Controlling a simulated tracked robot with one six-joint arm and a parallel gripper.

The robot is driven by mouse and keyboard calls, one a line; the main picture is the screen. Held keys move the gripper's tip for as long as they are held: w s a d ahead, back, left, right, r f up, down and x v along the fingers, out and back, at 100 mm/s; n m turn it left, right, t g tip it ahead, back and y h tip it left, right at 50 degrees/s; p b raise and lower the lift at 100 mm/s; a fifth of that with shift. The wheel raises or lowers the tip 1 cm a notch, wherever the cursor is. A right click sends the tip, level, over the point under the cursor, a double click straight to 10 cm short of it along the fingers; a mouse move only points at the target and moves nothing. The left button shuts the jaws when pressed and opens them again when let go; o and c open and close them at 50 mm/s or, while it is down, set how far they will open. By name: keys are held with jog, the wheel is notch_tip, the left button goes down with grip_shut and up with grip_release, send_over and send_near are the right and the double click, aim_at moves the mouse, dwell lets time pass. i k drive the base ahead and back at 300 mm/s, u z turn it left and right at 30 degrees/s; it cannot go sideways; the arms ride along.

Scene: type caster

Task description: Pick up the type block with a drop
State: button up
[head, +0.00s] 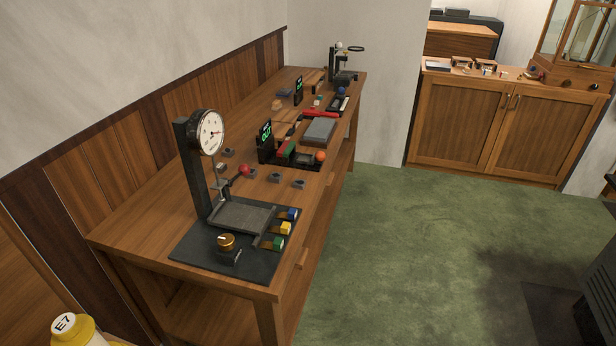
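Three small coloured blocks sit at the right edge of a black base plate (190,246) at the near end of the workbench. They are a blue block (292,214), a yellow block (286,228) and a green block (278,243). Any marks on them are too small to read, so I cannot tell whether one bears a drop. Several small dark grey pieces, one of them here (275,178), lie on the bench behind the plate; their faces are also unreadable. My gripper is not in view.
A dial gauge (211,132) on a dark post stands on the plate, with a brass knob (226,241) in front. Behind are a black display (265,141), a grey slab (320,131) and other tools. A cabinet (506,125) stands far right. Green floor (420,240) is open between.

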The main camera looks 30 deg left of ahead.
aim_at(299, 184)
jog(key=i, duration=2.65)
jog(key=u, duration=2.6)
